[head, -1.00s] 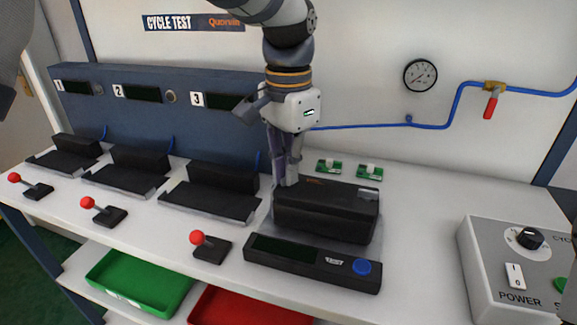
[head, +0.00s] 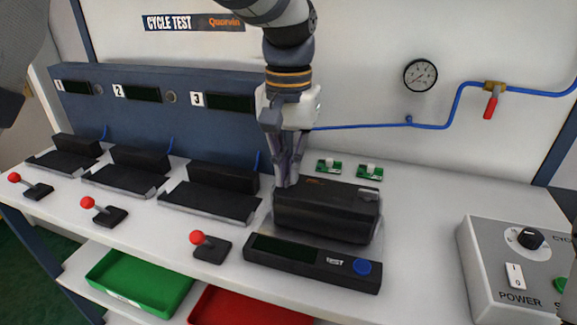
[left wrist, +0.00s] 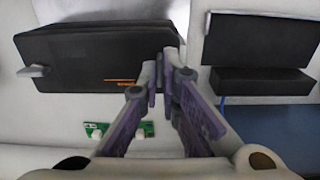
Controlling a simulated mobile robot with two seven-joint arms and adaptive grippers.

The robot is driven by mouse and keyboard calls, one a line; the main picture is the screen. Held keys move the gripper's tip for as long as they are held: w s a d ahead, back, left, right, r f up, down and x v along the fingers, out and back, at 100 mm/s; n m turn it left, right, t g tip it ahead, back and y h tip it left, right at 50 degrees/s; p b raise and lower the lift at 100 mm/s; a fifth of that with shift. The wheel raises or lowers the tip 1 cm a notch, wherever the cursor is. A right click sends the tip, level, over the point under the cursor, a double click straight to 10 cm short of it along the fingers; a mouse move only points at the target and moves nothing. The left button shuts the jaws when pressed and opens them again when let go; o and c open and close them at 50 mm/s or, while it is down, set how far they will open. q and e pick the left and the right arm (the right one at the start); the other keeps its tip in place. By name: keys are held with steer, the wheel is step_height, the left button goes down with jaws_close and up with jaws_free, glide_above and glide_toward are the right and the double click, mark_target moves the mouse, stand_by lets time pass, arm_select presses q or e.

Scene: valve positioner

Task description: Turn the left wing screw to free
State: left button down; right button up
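The black positioner box (head: 325,210) sits on a grey plate on the bench. In the left wrist view the box (left wrist: 90,58) is at upper left. My left gripper (head: 286,183) points down at the box's left end in the head view. In the left wrist view its fingertips (left wrist: 164,62) are nearly together at that end, with a narrow gap. They appear shut on the left wing screw, which they hide. The other, silver wing screw (left wrist: 34,70) shows at the box's far end, also in the head view (head: 367,194). My right gripper is not in view.
A black display unit with a blue button (head: 312,264) lies in front of the box. Docking station 3 (head: 212,196) stands close on the left. Two green circuit boards (head: 369,172) lie behind. A grey power box (head: 510,265) stands at right.

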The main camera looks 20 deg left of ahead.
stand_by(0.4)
arm_select(q)
steer(key=c, duration=1.8)
jaws_free()
step_height(320, 180, up, 12)
